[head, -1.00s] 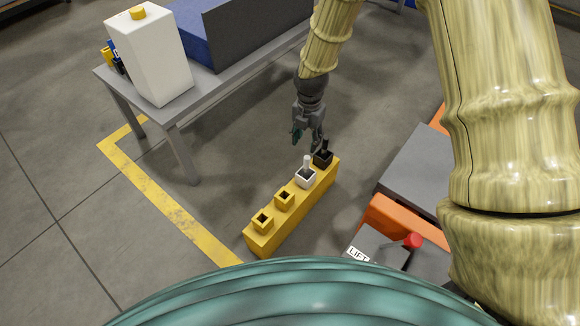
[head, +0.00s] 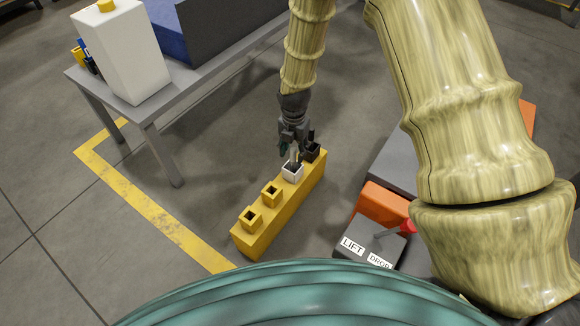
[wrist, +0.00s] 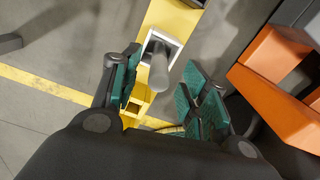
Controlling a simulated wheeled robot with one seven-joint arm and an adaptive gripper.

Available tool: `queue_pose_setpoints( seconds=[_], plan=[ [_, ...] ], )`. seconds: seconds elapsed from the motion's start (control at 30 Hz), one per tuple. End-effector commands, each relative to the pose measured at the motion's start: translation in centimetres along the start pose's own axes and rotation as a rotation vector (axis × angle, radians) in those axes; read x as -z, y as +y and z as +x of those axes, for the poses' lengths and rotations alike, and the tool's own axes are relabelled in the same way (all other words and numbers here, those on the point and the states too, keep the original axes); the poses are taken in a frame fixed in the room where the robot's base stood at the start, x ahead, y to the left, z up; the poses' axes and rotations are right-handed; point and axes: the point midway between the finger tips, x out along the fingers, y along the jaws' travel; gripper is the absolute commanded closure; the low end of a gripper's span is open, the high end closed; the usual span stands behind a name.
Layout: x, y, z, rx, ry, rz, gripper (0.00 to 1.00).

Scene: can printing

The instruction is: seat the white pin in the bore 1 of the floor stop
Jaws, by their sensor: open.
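The yellow floor stop (head: 245,246) is a long block on the floor with a row of square sockets. The two nearest sockets, a front one (head: 250,219) and a second one (head: 271,195), are yellow and empty. The white pin (wrist: 158,72) stands upright in a white-rimmed socket (head: 292,174) further along. My gripper (head: 292,152) is open above that socket. In the wrist view, its green-padded fingers (wrist: 161,92) are on either side of the pin, with gaps visible. I cannot tell which socket is bore 1.
A black socket with a black pin (head: 312,151) stands just beyond the white one. A grey table (head: 160,108) with a white container (head: 125,55) is at upper left. An orange and grey unit with a LIFT/DROP panel (head: 365,243) is at right. Floor left of the stop is clear.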

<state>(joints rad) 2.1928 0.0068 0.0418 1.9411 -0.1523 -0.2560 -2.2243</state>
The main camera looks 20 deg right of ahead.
Motion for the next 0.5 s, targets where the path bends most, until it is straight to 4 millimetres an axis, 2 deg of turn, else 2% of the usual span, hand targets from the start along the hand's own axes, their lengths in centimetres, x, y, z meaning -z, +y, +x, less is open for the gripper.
queue_pose_setpoints(
  seconds=[0.1,0.4,0.5],
  plan=[
    [0.02,0.01,1.07,0.000,0.000,0.000,0.56],
    [0.01,0.03,1.14,-0.001,0.000,0.000,0.56],
    [0.01,0.03,1.14,-0.001,0.000,0.000,0.74]
  ],
)
